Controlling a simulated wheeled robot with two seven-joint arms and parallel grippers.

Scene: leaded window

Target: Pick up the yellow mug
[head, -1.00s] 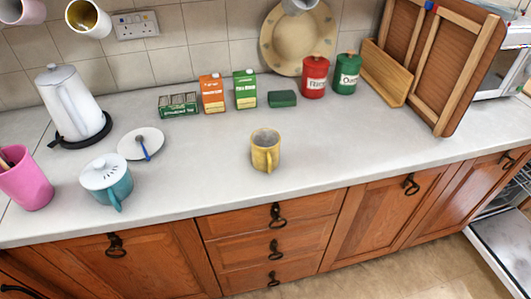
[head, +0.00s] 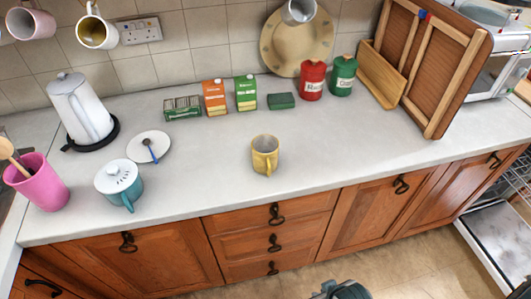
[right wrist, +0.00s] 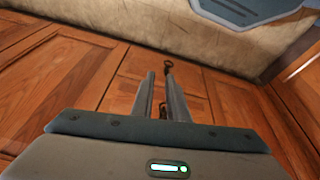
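The yellow mug (head: 264,153) stands upright on the pale worktop, above the drawer stack and near the front edge, its handle towards the front. Nothing touches it. My right gripper (right wrist: 160,76) shows in the right wrist view with a gap between its two fingers, empty, in front of the wooden drawer fronts. In the head view only a dark part of my own body shows at the bottom edge, below the worktop. My left gripper is not in view.
Cartons, a green block (head: 281,101) and canisters line the back. The worktop around the mug is clear. Mugs hang above.

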